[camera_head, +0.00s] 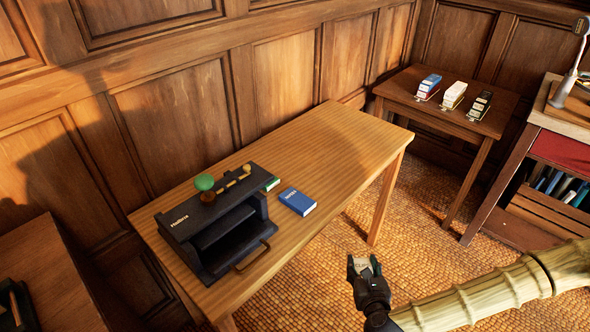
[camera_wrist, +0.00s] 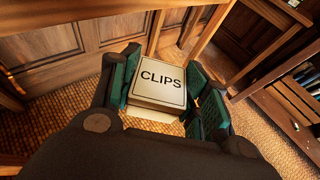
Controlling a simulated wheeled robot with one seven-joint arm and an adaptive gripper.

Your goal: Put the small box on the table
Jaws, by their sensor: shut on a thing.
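The small box (camera_wrist: 160,86) is pale cream with "CLIPS" on its face, and in the wrist view it sits between the green pads of my gripper (camera_wrist: 165,95). In the head view my gripper (camera_head: 364,266) is shut on the box (camera_head: 362,264), held over the woven floor. The light wooden table (camera_head: 330,150) stands left of my gripper, with its right leg nearest. My gripper is apart from the table.
The table's far right half is clear. A darker side table (camera_head: 430,105) holds several small boxes. A desk (camera_head: 541,115) with a lamp is at right.

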